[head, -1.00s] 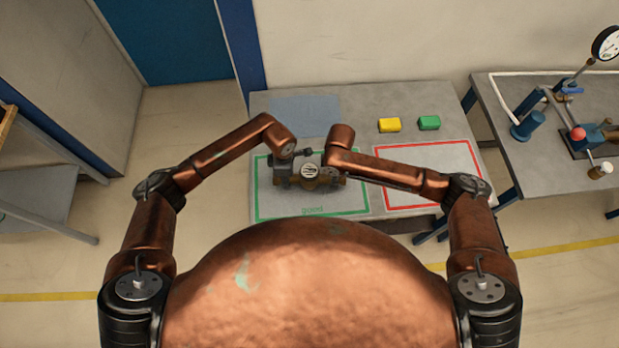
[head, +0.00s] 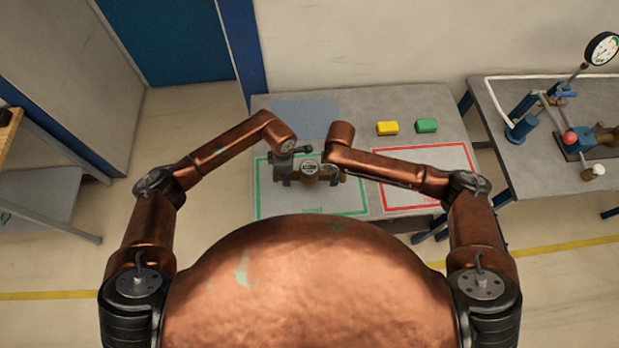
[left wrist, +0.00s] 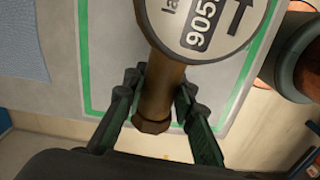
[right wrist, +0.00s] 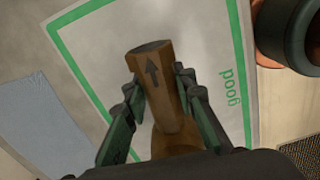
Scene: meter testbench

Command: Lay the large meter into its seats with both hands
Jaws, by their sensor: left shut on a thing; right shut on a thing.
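The large meter (head: 309,170) has a round pale face and a brown pipe body lying roughly level left to right. It is over the green-outlined "good" area (head: 312,211) of the table. My left gripper (left wrist: 158,106) is shut on its left pipe end (left wrist: 154,112); part of the printed face (left wrist: 205,22) shows beyond. I cannot tell the gap between the meter and the tabletop. I cannot make out the seats.
A red-outlined area (head: 470,160) lies to the right, with a yellow block (head: 387,128) and a green block (head: 426,126) behind it. A blue-grey patch (head: 306,108) lies at the back left. A second bench (head: 545,170) at the right carries blue fittings (head: 522,129) and a dial gauge (head: 602,48).

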